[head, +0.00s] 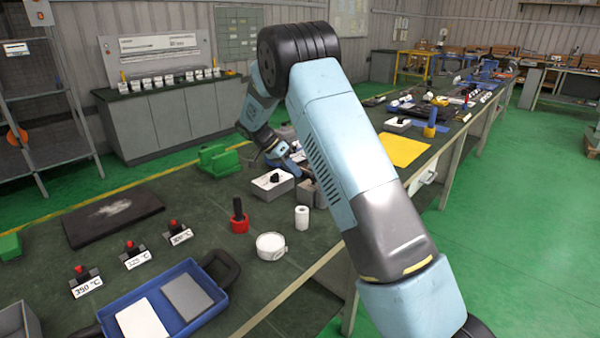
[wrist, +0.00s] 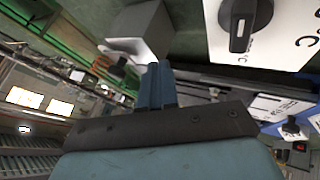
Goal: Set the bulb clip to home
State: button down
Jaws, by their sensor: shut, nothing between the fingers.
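My gripper (wrist: 157,75) is shut and empty in the wrist view, its two blue fingers pressed together. In the head view the end of my arm hangs over the far part of the near bench, and the fingertips are hard to make out. A white box with a black knob (head: 272,183) stands just in front of it; a white knob panel also shows at the top right of the wrist view (wrist: 285,35). A grey block (wrist: 138,28) lies beyond the fingers, with a small dark knob-like part (wrist: 116,64) beside it. I cannot tell which part is the bulb clip.
A red holder with a black handle (head: 239,222), a white cylinder (head: 302,217) and a round white pot (head: 271,246) stand nearer on the bench. A green block (head: 217,161) lies to the left. A blue tray (head: 190,322) and several temperature-labelled switches are in front.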

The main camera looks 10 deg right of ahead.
jog(key=v, duration=0.9)
jog(key=s+d+r+n+t+y, duration=0.1)
jog(key=s+d+r+n+y, duration=0.1)
jog(key=s+d+r, duration=0.35)
jog(key=s+d+r+n+t+y, duration=0.1)
jog(key=s+d+r+n+y, duration=0.1)
jog(key=s+r, duration=0.55)
jog(key=s+d+r+n+t+y, duration=0.1)
jog(key=s+d+r+n, duration=0.2)
jog(key=s, duration=0.5)
jog(key=s+d+n+t+y, duration=0.2)
jog(key=s+n+t, duration=0.2)
jog(key=s, duration=2.1)
jog(key=shift+f+n+t+y, duration=0.3)
jog(key=shift+f+n+y, duration=0.1)
jog(key=shift+n, duration=0.3)
jog(key=shift+d, duration=0.1)
